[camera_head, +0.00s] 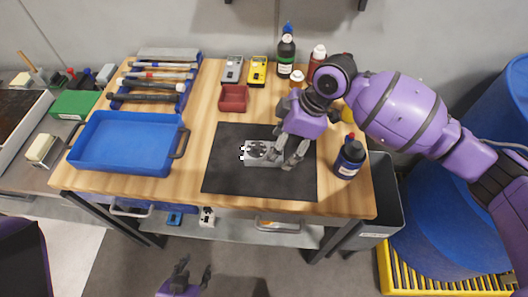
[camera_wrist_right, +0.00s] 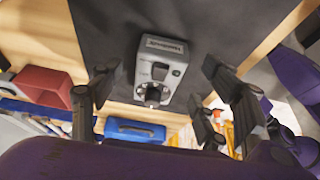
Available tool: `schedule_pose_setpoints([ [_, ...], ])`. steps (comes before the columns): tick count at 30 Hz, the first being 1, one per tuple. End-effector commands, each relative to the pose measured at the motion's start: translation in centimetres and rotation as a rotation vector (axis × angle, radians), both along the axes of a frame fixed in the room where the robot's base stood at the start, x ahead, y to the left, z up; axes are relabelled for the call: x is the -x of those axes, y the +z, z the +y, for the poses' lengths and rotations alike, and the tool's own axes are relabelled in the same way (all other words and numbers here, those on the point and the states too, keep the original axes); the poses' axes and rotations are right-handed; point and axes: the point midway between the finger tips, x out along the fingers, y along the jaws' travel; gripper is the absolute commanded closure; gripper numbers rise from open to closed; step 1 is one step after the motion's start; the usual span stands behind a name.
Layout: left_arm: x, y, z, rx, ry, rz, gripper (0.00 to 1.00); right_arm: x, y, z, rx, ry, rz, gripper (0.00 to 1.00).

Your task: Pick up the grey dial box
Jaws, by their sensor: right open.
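The grey dial box (camera_head: 260,153) lies on the black mat (camera_head: 225,180) on the wooden bench. In the right wrist view the grey dial box (camera_wrist_right: 158,72) shows its label, dial and knobs. My right gripper (camera_head: 286,155) is open over the box's right end in the head view. In the wrist view its fingers (camera_wrist_right: 160,100) stand apart on either side of the box, with gaps between. Whether they reach down to the mat is unclear. My left gripper (camera_head: 191,272) is empty, fingers apart, low in front of the bench.
A dark blue bottle (camera_head: 349,158) stands right of the mat. A blue tray (camera_head: 120,145) is at left, a red bin (camera_head: 233,98) behind the mat. Grey (camera_head: 232,69) and yellow (camera_head: 257,71) meters and several bottles line the back.

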Motion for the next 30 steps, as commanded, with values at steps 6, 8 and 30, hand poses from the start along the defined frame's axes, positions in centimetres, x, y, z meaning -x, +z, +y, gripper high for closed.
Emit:
schedule_pose_setpoints([
  [6,-0.9,0.4,-0.4,0.004,-0.006,-0.018,0.6,0.0,-2.1,0.9,-0.001,0.001,-0.001,0.31],
  [8,-0.9,0.4,-0.4,0.004,-0.006,-0.018,0.6,0.0,-2.1,0.9,0.0,0.0,-0.002,0.31],
  [30,-0.6,0.3,-0.1,0.001,-0.002,-0.011,0.6,0.0,-2.0,0.9,-0.001,0.001,-0.003,0.87],
])
